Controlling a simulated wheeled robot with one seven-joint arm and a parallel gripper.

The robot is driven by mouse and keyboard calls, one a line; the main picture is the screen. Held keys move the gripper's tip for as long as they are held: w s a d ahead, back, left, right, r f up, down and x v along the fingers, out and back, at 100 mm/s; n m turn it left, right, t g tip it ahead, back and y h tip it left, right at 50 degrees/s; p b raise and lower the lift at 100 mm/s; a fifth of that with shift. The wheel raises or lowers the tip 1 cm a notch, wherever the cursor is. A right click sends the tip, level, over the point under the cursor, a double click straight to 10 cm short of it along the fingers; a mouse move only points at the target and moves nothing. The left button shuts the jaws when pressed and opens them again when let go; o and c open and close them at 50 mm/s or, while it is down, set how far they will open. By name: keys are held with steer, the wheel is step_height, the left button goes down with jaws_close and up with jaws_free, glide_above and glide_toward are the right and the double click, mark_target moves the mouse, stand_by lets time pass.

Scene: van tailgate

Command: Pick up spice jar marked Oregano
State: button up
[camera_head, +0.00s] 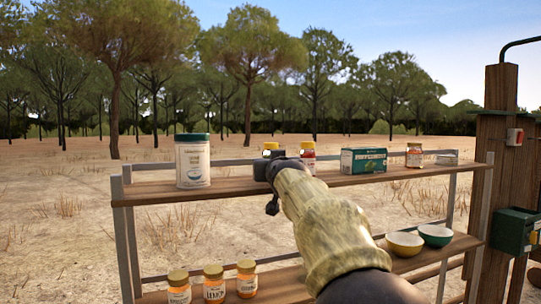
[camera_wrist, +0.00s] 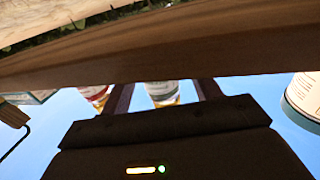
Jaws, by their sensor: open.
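Several spice jars stand on the shelves, but I cannot read which is marked Oregano. A yellow-lidded jar (camera_head: 271,147) on the top shelf is mostly hidden behind my gripper (camera_head: 266,170). In the wrist view, which looks upside down, a pale-labelled jar with a yellow lid (camera_wrist: 162,92) shows between the two open fingers of my gripper (camera_wrist: 165,92); I cannot tell whether they touch it. A red-labelled jar (camera_head: 307,153) stands just right of it and also shows in the wrist view (camera_wrist: 96,95). An orange jar (camera_head: 414,156) stands farther right.
The top shelf (camera_head: 235,187) also holds a large white canister with a green lid (camera_head: 192,163) and a green box (camera_head: 363,161). The lower shelf holds several jars (camera_head: 214,284), a yellow bowl (camera_head: 404,245) and a green bowl (camera_head: 435,236). A wooden post (camera_head: 493,180) stands at right.

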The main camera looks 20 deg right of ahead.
steer(key=shift+x, duration=1.05)
steer(key=shift+s, duration=0.1)
steer(key=shift+s, duration=0.15)
steer(key=c, duration=1.1)
steer(key=shift+r, duration=0.1)
steer(key=shift+r+p, duration=0.9)
steer(key=shift+r, duration=4)
